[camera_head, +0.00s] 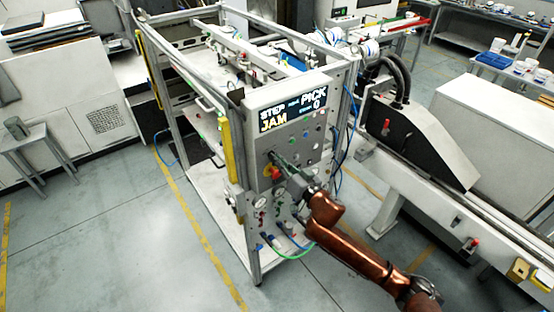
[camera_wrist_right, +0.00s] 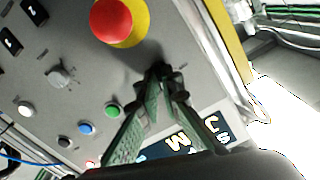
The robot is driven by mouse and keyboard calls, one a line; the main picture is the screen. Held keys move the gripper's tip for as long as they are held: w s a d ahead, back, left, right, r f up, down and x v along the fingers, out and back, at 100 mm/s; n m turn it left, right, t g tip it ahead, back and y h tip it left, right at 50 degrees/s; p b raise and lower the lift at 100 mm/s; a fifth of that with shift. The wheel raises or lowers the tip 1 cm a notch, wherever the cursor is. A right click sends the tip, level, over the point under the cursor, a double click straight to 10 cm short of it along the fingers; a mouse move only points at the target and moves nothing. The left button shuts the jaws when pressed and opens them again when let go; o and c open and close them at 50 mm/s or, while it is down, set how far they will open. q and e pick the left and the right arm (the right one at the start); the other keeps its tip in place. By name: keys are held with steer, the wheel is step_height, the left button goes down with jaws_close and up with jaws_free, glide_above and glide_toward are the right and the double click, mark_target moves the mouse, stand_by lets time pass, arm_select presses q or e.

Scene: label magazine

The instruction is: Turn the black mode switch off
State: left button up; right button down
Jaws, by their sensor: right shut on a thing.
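My right gripper (camera_head: 274,157) reaches the grey control panel (camera_head: 257,109) from the lower right. In the right wrist view its two green-grey fingers (camera_wrist_right: 161,78) are closed together on a small black knob (camera_wrist_right: 160,68), which looks like the mode switch. The fingers cover most of the knob, so its pointing direction cannot be told. My left gripper is in neither view.
A red emergency button (camera_wrist_right: 111,20) on a yellow ring sits close to the fingers. Green (camera_wrist_right: 112,110), blue (camera_wrist_right: 87,128) and white (camera_wrist_right: 25,108) buttons and a grey knob (camera_wrist_right: 59,76) share the panel. The display (camera_head: 292,107) reads STEP, PICK and JAM.

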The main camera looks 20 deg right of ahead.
steer(key=n+p, duration=0.2)
steer(key=n, duration=0.1)
steer(key=shift+r+n, duration=0.1)
steer(key=shift+n, duration=0.2)
steer(key=n+p, duration=0.1)
steer(key=n, duration=0.3)
steer(key=shift+n+p, duration=0.3)
steer(key=shift+p, duration=0.1)
steer(key=n+p, duration=0.1)
steer(key=n, duration=0.3)
steer(key=shift+n, duration=0.3)
steer(key=shift+n+p, duration=0.55)
steer(key=shift+n, duration=1.75)
steer(key=c, duration=2.1)
jaws_free()
steer(key=v, duration=1.2)
